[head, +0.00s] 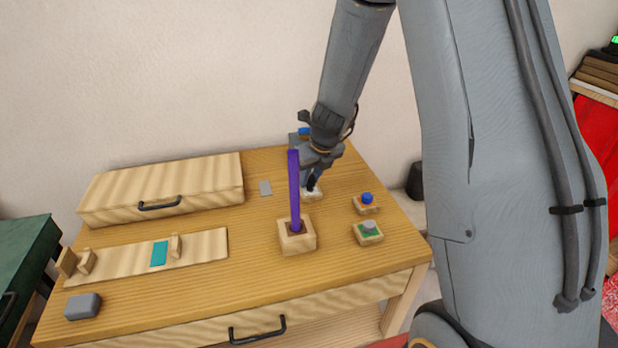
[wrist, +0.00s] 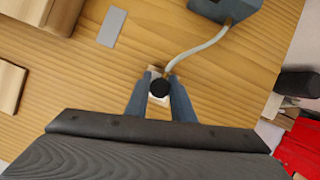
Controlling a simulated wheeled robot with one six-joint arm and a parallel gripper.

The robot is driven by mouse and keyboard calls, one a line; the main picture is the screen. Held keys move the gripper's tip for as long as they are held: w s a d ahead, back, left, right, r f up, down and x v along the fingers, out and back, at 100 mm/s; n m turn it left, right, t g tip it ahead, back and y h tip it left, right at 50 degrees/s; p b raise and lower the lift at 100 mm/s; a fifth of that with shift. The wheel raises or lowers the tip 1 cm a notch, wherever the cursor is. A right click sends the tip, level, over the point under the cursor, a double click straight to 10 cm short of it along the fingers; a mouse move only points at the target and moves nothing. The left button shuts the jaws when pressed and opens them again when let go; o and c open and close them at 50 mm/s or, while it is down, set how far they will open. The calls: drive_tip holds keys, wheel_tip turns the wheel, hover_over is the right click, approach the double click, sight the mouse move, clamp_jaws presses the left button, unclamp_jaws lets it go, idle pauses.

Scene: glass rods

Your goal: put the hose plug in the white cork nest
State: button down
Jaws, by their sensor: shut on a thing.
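The hose plug (wrist: 159,88) is a dark round-topped piece with a pale hose (wrist: 200,48) running from it to a blue-grey box (wrist: 226,8). My gripper (wrist: 160,84) is shut on the plug, one finger on each side; it also shows in the head view (head: 312,181), pointing down. The white cork nest (head: 313,195) is a small wooden block with a white top, directly below my gripper and partly hidden by it. In the wrist view its white part (wrist: 157,101) shows just under the plug. I cannot tell whether the plug is seated in it.
A purple rod (head: 294,188) stands upright in a wooden block (head: 297,244), in front of my gripper. A blue-topped nest (head: 366,204) and a green nest (head: 368,237) stand at right. A drawer box (head: 165,187), a wooden rack (head: 205,248) and a grey block (head: 83,306) are at left.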

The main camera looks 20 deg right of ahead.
drive_tip(key=shift+f+b, duration=0.45)
drive_tip(key=c, duration=1.8)
unclamp_jaws()
drive_tip(key=p+v, duration=1)
drive_tip(key=v, duration=0.1)
drive_tip(key=shift+s, duration=0.1)
